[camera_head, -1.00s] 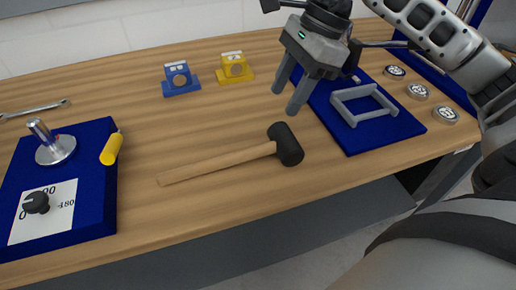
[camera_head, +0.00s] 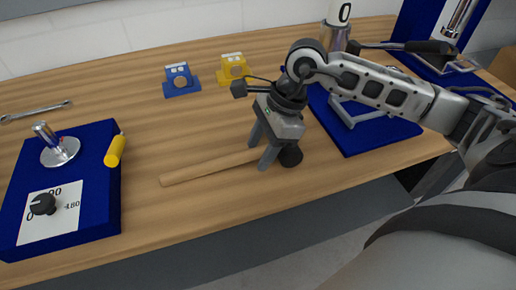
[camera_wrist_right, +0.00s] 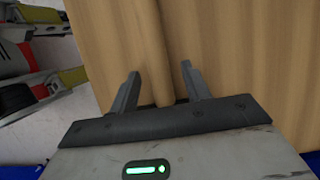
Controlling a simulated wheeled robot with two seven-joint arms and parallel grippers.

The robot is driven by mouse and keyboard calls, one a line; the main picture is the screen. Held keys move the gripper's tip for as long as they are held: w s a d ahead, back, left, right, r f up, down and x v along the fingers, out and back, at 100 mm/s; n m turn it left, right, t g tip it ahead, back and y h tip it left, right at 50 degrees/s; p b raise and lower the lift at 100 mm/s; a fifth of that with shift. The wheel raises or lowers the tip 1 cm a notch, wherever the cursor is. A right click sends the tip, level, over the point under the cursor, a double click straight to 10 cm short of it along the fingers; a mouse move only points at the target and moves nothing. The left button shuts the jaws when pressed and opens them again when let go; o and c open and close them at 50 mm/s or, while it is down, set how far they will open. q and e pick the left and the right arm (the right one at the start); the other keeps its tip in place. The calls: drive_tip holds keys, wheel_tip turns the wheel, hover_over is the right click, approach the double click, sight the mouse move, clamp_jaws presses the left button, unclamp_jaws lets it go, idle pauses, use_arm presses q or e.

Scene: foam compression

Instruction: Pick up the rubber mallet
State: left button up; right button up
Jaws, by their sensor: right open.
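The rubber mallet lies on the wooden table, with its light wooden handle (camera_head: 208,167) pointing left and its black head (camera_head: 291,157) at the right, partly hidden by my right gripper. My right gripper (camera_head: 258,156) is open, pointing down at the handle close to the head. In the right wrist view the handle (camera_wrist_right: 146,45) runs between the two spread fingers (camera_wrist_right: 160,70), nearer the left one. I cannot tell whether either finger touches it. My left gripper is not in view.
A blue fixture (camera_head: 100,185) with a dial and a yellow-handled part stands at the left, a wrench (camera_head: 37,112) behind it. Blue (camera_head: 180,82) and yellow (camera_head: 233,71) blocks sit at the back. A blue board (camera_head: 358,140) with a grey frame lies right of the mallet.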

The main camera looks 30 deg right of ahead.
drive_tip(key=shift+c, duration=0.2)
clamp_jaws()
